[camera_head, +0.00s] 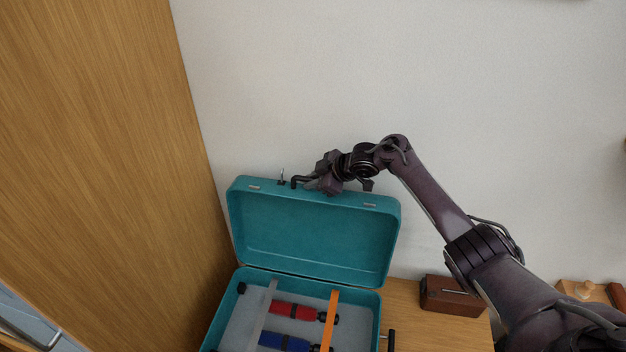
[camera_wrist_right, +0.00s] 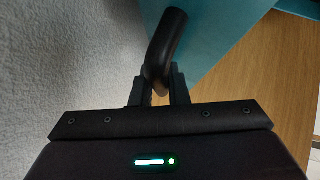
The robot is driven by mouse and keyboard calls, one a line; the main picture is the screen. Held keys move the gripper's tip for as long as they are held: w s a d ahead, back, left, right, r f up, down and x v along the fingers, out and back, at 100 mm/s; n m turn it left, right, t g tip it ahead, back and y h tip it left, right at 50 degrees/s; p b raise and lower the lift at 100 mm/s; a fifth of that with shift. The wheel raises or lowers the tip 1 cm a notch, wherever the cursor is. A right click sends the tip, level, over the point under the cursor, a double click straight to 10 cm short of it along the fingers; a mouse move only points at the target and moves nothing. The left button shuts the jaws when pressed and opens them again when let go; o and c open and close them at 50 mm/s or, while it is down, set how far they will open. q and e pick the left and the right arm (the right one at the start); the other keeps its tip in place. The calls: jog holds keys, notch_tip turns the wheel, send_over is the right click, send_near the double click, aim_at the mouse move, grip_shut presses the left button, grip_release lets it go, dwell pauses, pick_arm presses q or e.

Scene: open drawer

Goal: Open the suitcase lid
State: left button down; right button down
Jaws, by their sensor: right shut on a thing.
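The teal suitcase stands open in the head view, its lid (camera_head: 315,236) raised upright near the wall and its base (camera_head: 233,310) on the wooden surface below. My right gripper (camera_head: 297,181) is at the lid's top edge. In the right wrist view its fingers (camera_wrist_right: 160,92) are shut on the dark curved handle (camera_wrist_right: 166,45) of the lid, with the teal lid (camera_wrist_right: 215,40) beside it. My left gripper is not in view.
Red (camera_head: 292,310) and blue (camera_head: 284,342) items lie in the base under a grey strap and an orange strap (camera_head: 329,322). A brown box (camera_head: 450,296) stands to the right. A wooden panel (camera_head: 100,130) rises at the left, and a pale wall (camera_head: 420,80) is behind.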

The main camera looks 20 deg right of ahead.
jog(key=c, duration=1.4)
grip_release()
jog(key=shift+s, duration=0.1)
jog(key=b+v, duration=0.1)
jog(key=v, duration=0.6)
jog(key=shift+s+d+r, duration=0.2)
jog(key=shift+r, duration=0.1)
